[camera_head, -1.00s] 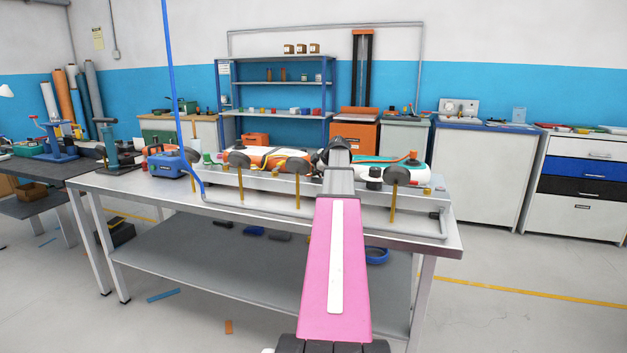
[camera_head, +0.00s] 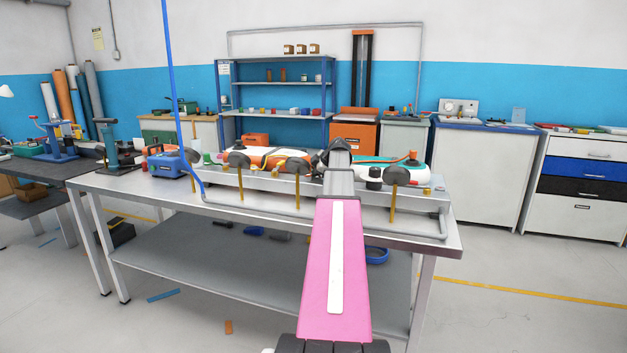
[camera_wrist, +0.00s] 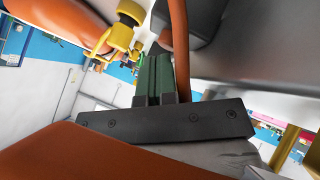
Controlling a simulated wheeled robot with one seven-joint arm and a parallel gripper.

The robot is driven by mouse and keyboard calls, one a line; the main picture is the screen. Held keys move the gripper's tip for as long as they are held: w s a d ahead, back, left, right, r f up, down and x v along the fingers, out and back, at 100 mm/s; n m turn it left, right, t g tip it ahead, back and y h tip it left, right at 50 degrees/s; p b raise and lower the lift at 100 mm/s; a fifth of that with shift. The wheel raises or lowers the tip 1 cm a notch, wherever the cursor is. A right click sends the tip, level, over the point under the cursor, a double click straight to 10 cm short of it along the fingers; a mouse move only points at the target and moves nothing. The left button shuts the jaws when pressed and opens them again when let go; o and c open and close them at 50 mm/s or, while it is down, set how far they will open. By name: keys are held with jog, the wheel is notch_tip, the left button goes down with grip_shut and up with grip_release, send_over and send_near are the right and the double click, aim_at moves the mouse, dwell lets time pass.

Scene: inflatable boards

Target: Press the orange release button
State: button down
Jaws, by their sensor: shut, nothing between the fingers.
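My gripper (camera_wrist: 157,66) shows in the wrist view with its two dark green fingers together and nothing between them. In the head view my pink arm reaches over the bench to the metal rack, and the arm's end hides the fingertips. Rolled boards lie on the rack: one white and orange (camera_head: 262,152), one white and teal (camera_head: 394,169). An orange fitting (camera_head: 412,156) sits at the right end of the teal one. In the wrist view a yellow fitting (camera_wrist: 124,30) is beyond the fingers, and an orange hose (camera_wrist: 184,62) runs close beside them. I cannot pick out the release button for certain.
Dark round knobs on yellow posts (camera_head: 397,176) stand along the rack's front. A large orange surface (camera_wrist: 90,155) fills the wrist view's lower left.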

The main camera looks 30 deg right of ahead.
jog(key=shift+s+a+f, duration=0.15)
jog(key=shift+a+f, duration=0.2)
jog(key=shift+f, duration=0.3)
dwell(0.4)
jog(key=shift+w+r, duration=0.25)
jog(key=shift+r, duration=0.65)
jog(key=shift+w+r, duration=0.15)
jog(key=shift+r, duration=0.35)
jog(key=shift+d+r, duration=0.2)
jog(key=shift+r, duration=1.8)
